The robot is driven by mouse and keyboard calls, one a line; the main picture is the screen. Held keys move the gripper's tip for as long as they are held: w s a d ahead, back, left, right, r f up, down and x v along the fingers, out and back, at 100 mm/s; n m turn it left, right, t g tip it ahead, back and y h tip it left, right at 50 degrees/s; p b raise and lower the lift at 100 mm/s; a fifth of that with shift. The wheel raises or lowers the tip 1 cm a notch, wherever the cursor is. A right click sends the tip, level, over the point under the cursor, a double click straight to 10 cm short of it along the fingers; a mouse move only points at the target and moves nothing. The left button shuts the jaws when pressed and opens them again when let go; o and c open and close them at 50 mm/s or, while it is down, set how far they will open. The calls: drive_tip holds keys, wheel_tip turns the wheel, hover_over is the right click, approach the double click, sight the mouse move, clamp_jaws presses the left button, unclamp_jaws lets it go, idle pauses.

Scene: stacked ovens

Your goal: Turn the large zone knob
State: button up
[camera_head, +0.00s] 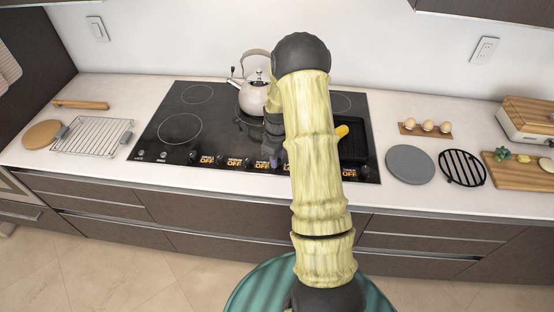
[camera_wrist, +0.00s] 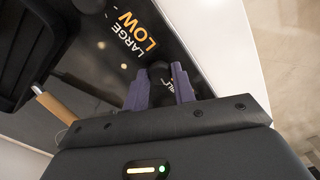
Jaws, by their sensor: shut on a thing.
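The large zone knob (camera_wrist: 160,72) is a dark round knob at the front edge of the black cooktop (camera_head: 215,120). The display beside it reads "LARGE LOW" in the wrist view. My gripper (camera_wrist: 160,82) has its two purple fingers on either side of the knob, shut on it. In the head view my gripper (camera_head: 275,156) is over the cooktop's front edge, and my arm and gripper hide the knob. Several other displays along that edge read "OFF" in the head view.
A kettle (camera_head: 253,97) stands on the cooktop behind my gripper. A black square pan (camera_head: 352,151) sits on the cooktop right of my arm. A wire rack (camera_head: 92,135) lies left; a grey disc (camera_head: 410,164) and a black trivet (camera_head: 462,168) lie right.

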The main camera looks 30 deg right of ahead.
drive_tip(key=shift+r+m+b, duration=0.1)
drive_tip(key=shift+m+b, duration=0.3)
drive_tip(key=shift+m, duration=1.5)
drive_tip(key=o, duration=1)
wheel_tip(320, 180, up, 17)
drive_tip(key=b, duration=0.2)
drive_tip(key=shift+r+b, duration=0.2)
drive_tip(key=shift+b, duration=0.15)
